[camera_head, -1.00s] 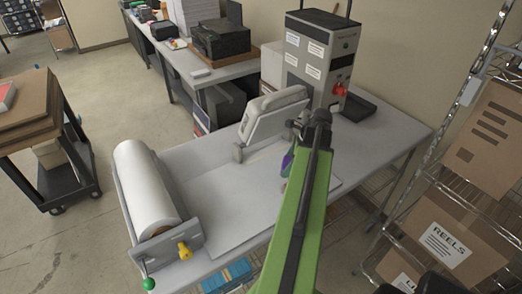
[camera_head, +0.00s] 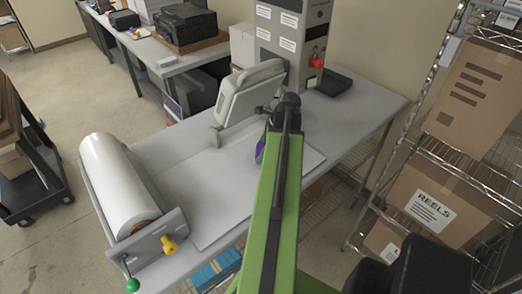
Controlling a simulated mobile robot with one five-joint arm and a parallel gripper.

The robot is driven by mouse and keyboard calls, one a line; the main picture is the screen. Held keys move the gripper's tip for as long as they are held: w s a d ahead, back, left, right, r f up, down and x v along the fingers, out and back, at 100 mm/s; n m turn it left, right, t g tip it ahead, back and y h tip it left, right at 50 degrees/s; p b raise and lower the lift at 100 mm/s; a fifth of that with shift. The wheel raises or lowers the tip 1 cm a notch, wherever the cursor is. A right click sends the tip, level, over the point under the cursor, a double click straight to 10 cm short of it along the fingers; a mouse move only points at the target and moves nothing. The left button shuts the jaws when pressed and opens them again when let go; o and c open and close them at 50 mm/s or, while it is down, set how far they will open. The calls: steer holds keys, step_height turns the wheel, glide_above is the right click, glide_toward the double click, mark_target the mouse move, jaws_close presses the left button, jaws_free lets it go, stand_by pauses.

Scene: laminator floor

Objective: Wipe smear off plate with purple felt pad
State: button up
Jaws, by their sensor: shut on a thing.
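My gripper (camera_head: 266,128) is at the end of my green arm, over the table, and is mostly hidden by the arm's dark wrist. It is shut on the purple felt pad (camera_head: 260,152), of which only a small purple sliver shows left of the arm. A flat pale plate (camera_head: 215,222) lies on the table under the arm. The pad is over or against the plate's far part; I cannot tell whether they touch. No smear can be made out, and my arm covers much of the plate.
A white roll (camera_head: 118,185) on a grey stand with yellow and green knobs is at the table's left. A white-grey tilted unit (camera_head: 248,95) and a grey machine with a red knob (camera_head: 295,45) stand behind. A wire shelf (camera_head: 430,150) with cartons is at right.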

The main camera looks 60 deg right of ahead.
steer(key=shift+f+b, duration=1)
steer(key=shift+f, duration=0.15)
stand_by(0.5)
